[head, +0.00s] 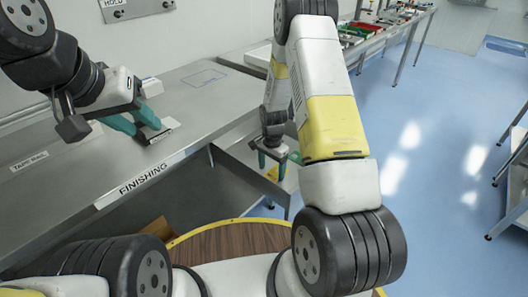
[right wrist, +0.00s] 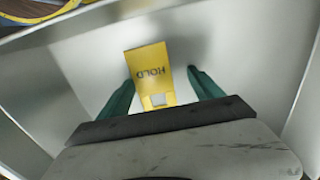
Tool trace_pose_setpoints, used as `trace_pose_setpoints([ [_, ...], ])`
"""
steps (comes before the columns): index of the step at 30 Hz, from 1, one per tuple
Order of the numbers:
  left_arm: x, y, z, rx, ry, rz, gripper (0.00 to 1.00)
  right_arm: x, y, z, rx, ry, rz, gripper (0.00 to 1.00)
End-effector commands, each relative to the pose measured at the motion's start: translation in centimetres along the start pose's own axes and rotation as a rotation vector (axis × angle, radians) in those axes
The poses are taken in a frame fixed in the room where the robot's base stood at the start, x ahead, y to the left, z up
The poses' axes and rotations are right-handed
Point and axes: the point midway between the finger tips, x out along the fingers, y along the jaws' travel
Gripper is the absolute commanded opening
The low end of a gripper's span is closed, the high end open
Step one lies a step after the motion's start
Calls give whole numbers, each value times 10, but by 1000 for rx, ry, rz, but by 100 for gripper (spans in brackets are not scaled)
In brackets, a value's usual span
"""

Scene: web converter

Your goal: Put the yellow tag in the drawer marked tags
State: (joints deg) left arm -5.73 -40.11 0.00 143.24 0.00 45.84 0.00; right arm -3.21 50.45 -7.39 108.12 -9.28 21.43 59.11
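The yellow tag (right wrist: 150,75), printed HOLD, is inside a white-walled open drawer (right wrist: 85,60) in the right wrist view. It lies between the two green fingers of my right gripper (right wrist: 160,88), which are spread wider than the tag. A gap shows at the right finger; the left finger is close to the tag's edge. In the head view my right gripper (head: 272,168) points down into the open drawer (head: 277,192) below the counter. No drawer marking is readable. My left gripper (head: 146,127) is open over the counter, its fingers apart.
A small white item with a dark part (head: 163,130) lies at the left fingertips on the grey counter (head: 205,115). The counter edge reads FINISHING, and a TAGS-like label (head: 29,161) lies at left. A wood-topped round surface (head: 225,245) is in front.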

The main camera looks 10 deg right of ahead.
Motion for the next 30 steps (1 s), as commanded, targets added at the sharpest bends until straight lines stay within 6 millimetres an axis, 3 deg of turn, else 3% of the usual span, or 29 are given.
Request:
trace_pose_setpoints([
  [4,0,0,0,0,0,0,36,6,4,2,1,-5,8,75],
  [8,0,0,0,0,0,0,36,-3,4,1,2,-4,7,75],
  [21,0,0,0,0,0,0,36,-95,1,0,0,0,1,75],
  [30,0,0,0,0,0,0,36,-131,2,1,-9,0,-8,75],
])
